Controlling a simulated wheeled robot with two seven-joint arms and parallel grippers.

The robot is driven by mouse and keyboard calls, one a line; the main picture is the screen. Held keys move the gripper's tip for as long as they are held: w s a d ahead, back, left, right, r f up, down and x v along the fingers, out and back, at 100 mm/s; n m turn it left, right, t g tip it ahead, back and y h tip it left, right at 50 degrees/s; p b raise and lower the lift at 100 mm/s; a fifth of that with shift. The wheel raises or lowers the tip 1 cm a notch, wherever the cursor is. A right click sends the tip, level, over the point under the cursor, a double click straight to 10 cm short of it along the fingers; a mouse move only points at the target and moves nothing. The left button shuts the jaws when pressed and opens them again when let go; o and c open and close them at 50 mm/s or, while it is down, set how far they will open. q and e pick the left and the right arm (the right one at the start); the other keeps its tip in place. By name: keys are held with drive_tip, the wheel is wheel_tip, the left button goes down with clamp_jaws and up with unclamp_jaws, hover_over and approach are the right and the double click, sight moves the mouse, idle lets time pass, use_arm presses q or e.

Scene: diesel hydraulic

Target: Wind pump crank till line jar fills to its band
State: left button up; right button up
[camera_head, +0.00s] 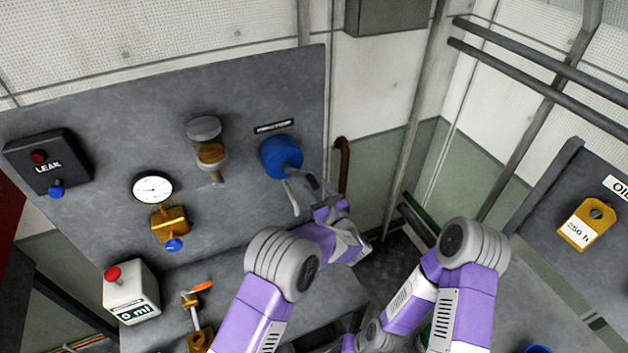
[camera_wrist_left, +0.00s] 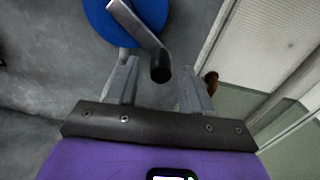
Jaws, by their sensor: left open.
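The blue pump wheel (camera_head: 281,157) is on the grey panel below a small black label. It also shows in the left wrist view (camera_wrist_left: 100,22), with its grey crank arm (camera_wrist_left: 138,27) ending in a dark round handle (camera_wrist_left: 161,68). My left gripper (camera_head: 298,183) is just below the wheel. Its fingers (camera_wrist_left: 158,82) are open, with the handle between them in the picture; I see no contact. The line jar (camera_head: 210,153) holds amber fluid under a grey cap; I cannot make out a band. My right arm (camera_head: 465,280) shows, but its gripper does not.
A round gauge (camera_head: 152,188) on a brass valve (camera_head: 169,223) and a LEAK box (camera_head: 48,162) are on the panel's left. A brown pipe (camera_head: 343,165) runs close to the right of the gripper.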

sight(316, 188)
use_arm(q)
drive_tip(key=shift+x, duration=1.5)
drive_tip(key=shift+f, duration=0.1)
clamp_jaws()
